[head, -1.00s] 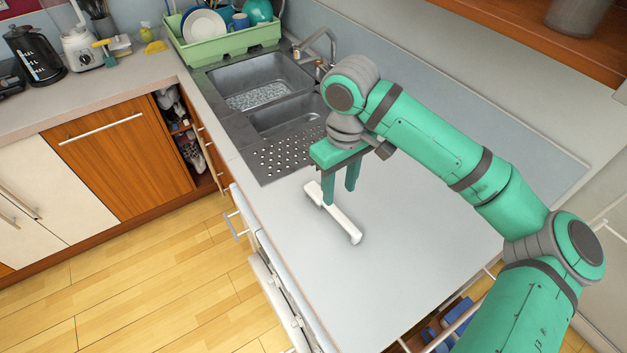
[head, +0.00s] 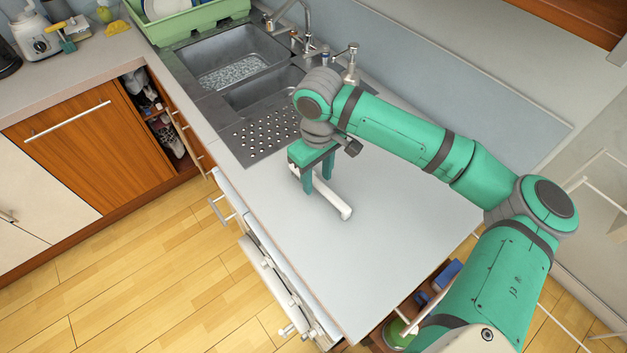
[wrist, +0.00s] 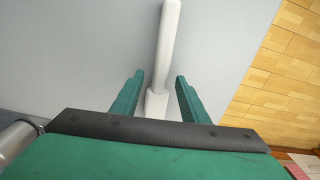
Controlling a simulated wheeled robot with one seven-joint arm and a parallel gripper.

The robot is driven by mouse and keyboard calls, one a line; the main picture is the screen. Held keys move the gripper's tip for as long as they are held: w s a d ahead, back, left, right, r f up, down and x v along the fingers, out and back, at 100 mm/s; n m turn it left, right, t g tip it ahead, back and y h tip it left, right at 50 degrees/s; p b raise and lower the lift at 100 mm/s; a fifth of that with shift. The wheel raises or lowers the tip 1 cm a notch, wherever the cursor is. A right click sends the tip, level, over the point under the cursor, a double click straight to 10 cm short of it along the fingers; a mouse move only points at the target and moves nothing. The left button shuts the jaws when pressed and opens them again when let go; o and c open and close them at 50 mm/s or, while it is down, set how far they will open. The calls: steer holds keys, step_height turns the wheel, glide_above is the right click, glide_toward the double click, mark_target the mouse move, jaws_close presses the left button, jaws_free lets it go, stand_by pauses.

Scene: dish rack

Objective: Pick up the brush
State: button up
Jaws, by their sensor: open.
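The white brush (head: 333,203) lies flat on the grey countertop, its long handle pointing toward the lower right in the head view. My gripper (head: 317,185) is open above the brush, pointing down, with its two green fingers apart. In the wrist view the brush (wrist: 168,40) runs up between the open fingers (wrist: 160,77), with a gap on either side. Its near end is partly hidden behind the gripper body. I cannot tell exactly how high the fingertips are above the counter.
The countertop (head: 400,220) around the brush is bare. A metal sink (head: 225,65) with a perforated drainboard (head: 262,135) and a tap (head: 290,15) lies behind. A green dish rack (head: 195,20) stands beyond it. Drawers with handles (head: 222,210) stick out along the left counter edge.

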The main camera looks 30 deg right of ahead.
steer(key=shift+f, duration=1.05)
jaws_close()
steer(key=shift+r, duration=0.15)
steer(key=shift+r, duration=0.6)
steer(key=s+a+r, duration=0.1)
steer(key=s+r, duration=1)
steer(key=s, duration=0.3)
steer(key=shift+a+r, duration=0.3)
steer(key=shift+a, duration=0.05)
